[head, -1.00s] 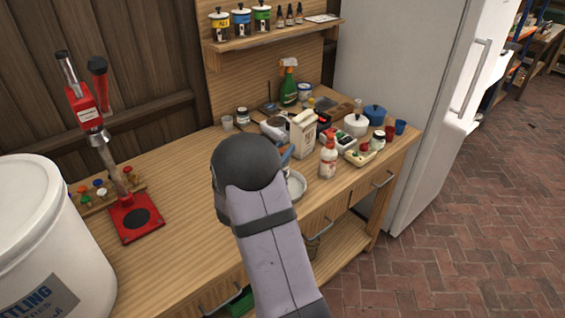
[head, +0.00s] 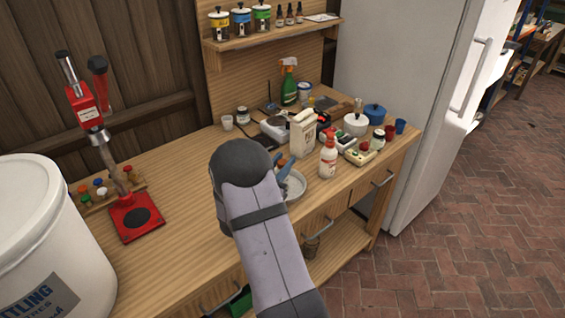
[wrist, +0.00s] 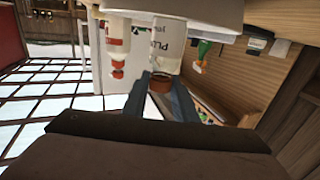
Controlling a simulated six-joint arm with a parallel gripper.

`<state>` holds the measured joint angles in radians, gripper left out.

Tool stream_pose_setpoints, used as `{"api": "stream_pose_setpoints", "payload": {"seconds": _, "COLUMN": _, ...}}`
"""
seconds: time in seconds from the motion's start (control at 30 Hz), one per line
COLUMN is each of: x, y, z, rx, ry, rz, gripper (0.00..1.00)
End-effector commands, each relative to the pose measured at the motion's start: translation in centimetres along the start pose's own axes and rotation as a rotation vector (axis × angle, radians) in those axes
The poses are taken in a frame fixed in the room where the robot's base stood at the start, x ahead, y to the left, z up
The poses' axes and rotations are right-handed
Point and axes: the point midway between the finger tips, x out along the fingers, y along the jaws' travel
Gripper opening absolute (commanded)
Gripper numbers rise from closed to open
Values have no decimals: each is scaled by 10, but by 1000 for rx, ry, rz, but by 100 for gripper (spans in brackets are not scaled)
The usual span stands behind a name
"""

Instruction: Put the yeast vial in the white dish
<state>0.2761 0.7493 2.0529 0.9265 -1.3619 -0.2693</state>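My gripper (head: 284,168) is over the white dish (head: 296,197) near the front of the bench, with its blue-grey fingers pointing at it. In the wrist view, which is upside down, the fingers (wrist: 161,90) are closed around the brown-orange cap of a clear vial (wrist: 167,62). The vial is roughly upright, and its base is at or just above the dish, whose white side also shows in the wrist view (wrist: 185,9). I cannot tell if the base touches. In the head view my arm hides part of the dish, and the vial does not show clearly.
A white bottle with a red-orange cap (head: 328,158) stands close to the dish on the right. A white jug (head: 302,132) stands behind. Pots (head: 355,125) and jars crowd the right end. The bench left of my arm is clear up to the red capper (head: 136,217).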

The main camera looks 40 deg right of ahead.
Motion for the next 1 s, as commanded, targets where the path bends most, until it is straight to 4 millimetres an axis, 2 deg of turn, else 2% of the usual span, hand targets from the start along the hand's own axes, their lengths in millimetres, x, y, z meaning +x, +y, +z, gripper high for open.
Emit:
{"api": "stream_pose_setpoints", "payload": {"seconds": 0.5, "x": -2, "y": 0, "z": -4, "rx": 0, "ry": 0, "rz": -1, "gripper": 41}}
{"api": "stream_pose_setpoints", "payload": {"seconds": 0.67, "x": -22, "y": -2, "z": -2, "rx": -1, "ry": -1, "rz": -4, "gripper": 41}}
{"api": "stream_pose_setpoints", "payload": {"seconds": 1.0, "x": -83, "y": -2, "z": -2, "rx": 1, "ry": 0, "rz": -6, "gripper": 41}}
